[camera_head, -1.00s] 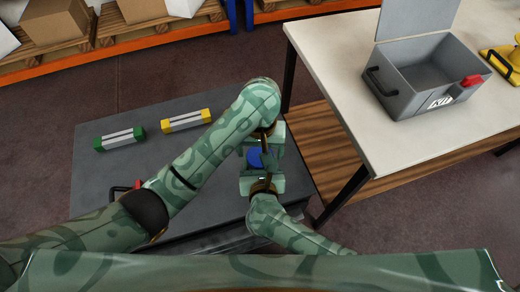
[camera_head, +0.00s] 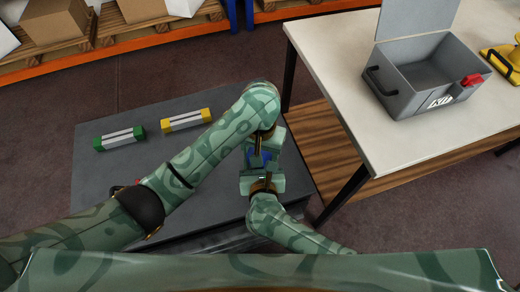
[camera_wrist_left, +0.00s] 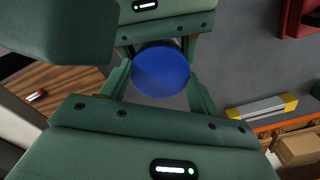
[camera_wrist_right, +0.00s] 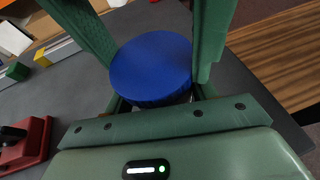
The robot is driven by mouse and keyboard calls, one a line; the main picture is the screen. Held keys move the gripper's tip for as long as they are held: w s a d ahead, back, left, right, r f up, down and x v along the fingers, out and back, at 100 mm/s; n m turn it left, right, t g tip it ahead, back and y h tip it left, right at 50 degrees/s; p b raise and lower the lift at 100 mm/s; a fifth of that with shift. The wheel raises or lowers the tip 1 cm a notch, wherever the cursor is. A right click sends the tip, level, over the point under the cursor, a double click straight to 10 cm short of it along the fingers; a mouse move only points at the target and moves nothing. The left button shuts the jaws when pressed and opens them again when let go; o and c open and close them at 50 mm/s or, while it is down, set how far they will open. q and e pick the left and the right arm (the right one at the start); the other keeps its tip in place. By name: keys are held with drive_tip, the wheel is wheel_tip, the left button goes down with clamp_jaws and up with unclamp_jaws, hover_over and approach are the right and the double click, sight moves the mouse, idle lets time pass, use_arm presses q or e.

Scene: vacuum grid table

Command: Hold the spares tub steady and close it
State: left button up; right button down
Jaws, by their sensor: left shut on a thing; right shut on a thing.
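The spares tub shows mostly as its round blue lid (camera_head: 257,160), between my two grippers above the grey bench. The lid also shows in the left wrist view (camera_wrist_left: 160,70) and the right wrist view (camera_wrist_right: 152,68). My left gripper (camera_head: 266,145) is shut on the lid, its fingers on either side. My right gripper (camera_head: 262,178) is shut on the tub's body from the near side, lower down. I cannot tell whether the lid sits fully down.
The grey bench (camera_head: 95,180) carries a green-ended bar (camera_head: 120,139), a yellow-ended bar (camera_head: 187,120) and a red block with a black knob (camera_wrist_right: 22,145). At right, a white table (camera_head: 335,60) holds an open grey box (camera_head: 405,95) and a yellow object (camera_head: 497,62).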

use_arm(q)
drive_tip(key=shift+m, duration=0.3)
drive_tip(key=o, duration=1.1)
drive_tip(key=shift+r, duration=2.3)
drive_tip(key=o, duration=0.4)
drive_tip(key=shift+c, duration=0.2)
wheel_tip(320, 180, up, 12)
